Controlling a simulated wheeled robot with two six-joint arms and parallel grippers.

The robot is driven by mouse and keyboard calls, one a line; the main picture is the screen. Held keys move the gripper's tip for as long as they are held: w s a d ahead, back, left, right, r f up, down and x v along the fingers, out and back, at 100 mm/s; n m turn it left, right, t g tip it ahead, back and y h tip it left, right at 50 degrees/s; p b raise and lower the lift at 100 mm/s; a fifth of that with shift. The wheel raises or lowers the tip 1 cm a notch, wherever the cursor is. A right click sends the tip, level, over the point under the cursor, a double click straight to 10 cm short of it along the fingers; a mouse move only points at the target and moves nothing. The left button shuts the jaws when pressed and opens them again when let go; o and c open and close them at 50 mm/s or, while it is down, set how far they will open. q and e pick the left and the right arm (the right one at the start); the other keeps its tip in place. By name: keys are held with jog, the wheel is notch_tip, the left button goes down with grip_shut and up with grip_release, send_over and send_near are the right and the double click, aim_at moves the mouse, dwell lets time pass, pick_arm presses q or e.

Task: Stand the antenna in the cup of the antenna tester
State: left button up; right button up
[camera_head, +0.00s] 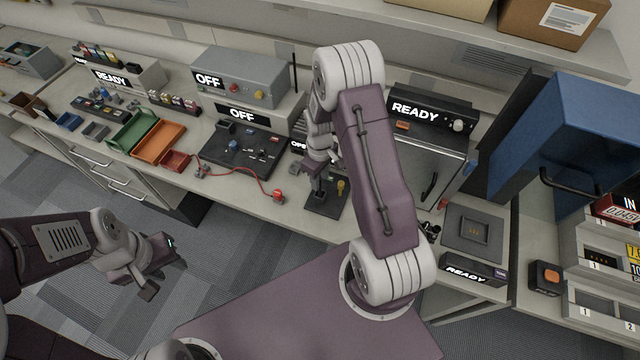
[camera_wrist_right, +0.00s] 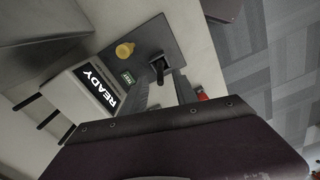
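The antenna tester's dark base plate (camera_head: 322,200) lies on the bench below my right gripper, with a yellow knob (camera_head: 341,187). In the right wrist view the plate (camera_wrist_right: 178,42) bears a yellow knob (camera_wrist_right: 124,50), a green label (camera_wrist_right: 124,77) and a small dark upright cup (camera_wrist_right: 158,66). My right gripper (camera_head: 316,180) points down at the plate. Its fingers (camera_wrist_right: 163,88) look apart, with the cup between their tips in the picture. I cannot tell whether an antenna stands in the cup. My left gripper (camera_head: 158,268) is open and empty over the floor.
A box reading READY (camera_wrist_right: 100,90) adjoins the plate, with several dark rods beyond. A thin black rod (camera_head: 294,72) stands by the grey instrument (camera_head: 240,75). A red cable (camera_head: 240,171) lies left of the plate. Green (camera_head: 133,130) and orange (camera_head: 158,141) trays sit further left.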

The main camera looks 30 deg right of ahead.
notch_tip(320, 180, up, 6)
jog(key=shift+s+f+b, duration=0.1)
jog(key=shift+f+b, duration=0.15)
jog(key=shift+b, duration=0.05)
dwell(0.5)
